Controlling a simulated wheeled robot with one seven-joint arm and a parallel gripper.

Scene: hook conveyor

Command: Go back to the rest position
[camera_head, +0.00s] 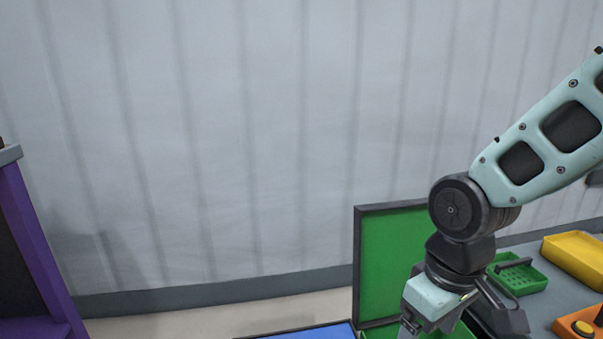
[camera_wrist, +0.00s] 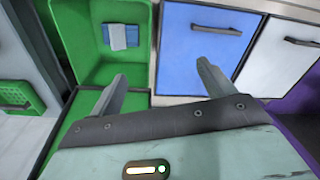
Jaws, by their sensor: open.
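My gripper (camera_wrist: 161,76) is open, with its two fingers apart and nothing between them in the wrist view. In the head view my arm reaches down from the upper right, and its end is low in the picture beside an upright green panel (camera_head: 385,255). The fingertips are mostly cut off there. In the wrist view a green box (camera_wrist: 82,70) lies past the left finger. A small blue and white object (camera_wrist: 120,37) is inside it, apart from my fingers.
A blue drawer front (camera_wrist: 195,60) and a white one (camera_wrist: 280,60) have dark handles. A green basket (camera_head: 525,280), a yellow tray (camera_head: 575,258) and an orange box (camera_head: 575,325) are on the right. A purple cabinet (camera_head: 35,250) stands left. Space before the pale wall is clear.

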